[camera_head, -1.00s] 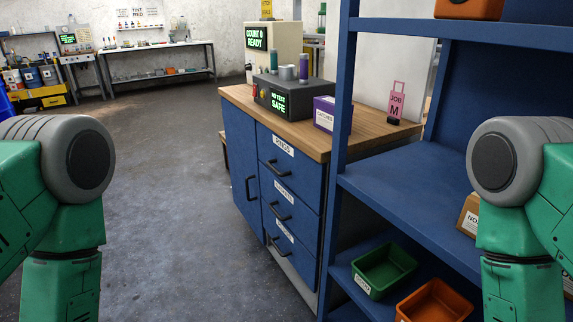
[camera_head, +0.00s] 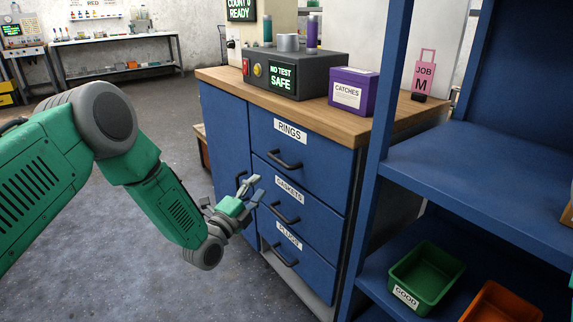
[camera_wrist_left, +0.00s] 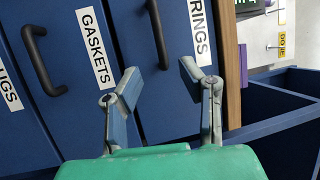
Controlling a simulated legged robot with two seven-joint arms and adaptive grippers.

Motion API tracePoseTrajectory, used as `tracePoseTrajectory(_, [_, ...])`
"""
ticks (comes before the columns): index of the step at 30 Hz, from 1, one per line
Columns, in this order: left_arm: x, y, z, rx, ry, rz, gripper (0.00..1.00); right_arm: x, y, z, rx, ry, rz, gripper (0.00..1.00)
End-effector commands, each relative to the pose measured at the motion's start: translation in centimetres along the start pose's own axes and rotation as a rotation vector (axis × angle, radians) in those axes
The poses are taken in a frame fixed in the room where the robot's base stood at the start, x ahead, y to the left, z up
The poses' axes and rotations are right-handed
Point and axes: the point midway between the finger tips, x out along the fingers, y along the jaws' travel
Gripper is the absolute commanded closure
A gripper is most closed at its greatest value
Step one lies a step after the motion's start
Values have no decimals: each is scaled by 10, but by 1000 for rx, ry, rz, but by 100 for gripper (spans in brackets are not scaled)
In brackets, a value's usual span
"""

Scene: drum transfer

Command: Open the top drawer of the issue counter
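The issue counter (camera_head: 360,128) is blue with a wooden top. Its front holds three closed drawers labelled RINGS, GASKETS and PLUGS. The top drawer, RINGS (camera_head: 325,158), has a dark bar handle (camera_head: 285,160). My left gripper (camera_head: 256,188) is open and empty in front of the counter, lower than and left of that handle in the head view. In the left wrist view, the open fingers (camera_wrist_left: 160,78) point toward the drawer fronts, with the RINGS handle (camera_wrist_left: 158,35) beyond and between the fingertips. No contact shows. My right gripper is not in view.
A blue shelf unit (camera_head: 470,165) stands close to the counter's right, with a green bin (camera_head: 425,277) and an orange bin (camera_head: 500,305) on its lower shelf. A tester box (camera_head: 295,75) and a purple CATCHES box (camera_head: 353,92) sit on the counter. Floor at left is clear.

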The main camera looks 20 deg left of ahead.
Motion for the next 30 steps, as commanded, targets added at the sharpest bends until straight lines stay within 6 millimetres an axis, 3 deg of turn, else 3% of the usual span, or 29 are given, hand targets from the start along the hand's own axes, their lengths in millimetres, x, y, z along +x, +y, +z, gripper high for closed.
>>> tracePoseTrajectory(12, [82, 5, 6, -9, -3, -2, 66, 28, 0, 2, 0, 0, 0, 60])
tracePoseTrajectory(18, [113, 4, 5, -8, -2, 0, 66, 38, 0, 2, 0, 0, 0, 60])
tracePoseTrajectory(30, [125, 3, 6, -10, -3, 3, 66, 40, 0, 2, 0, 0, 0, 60])
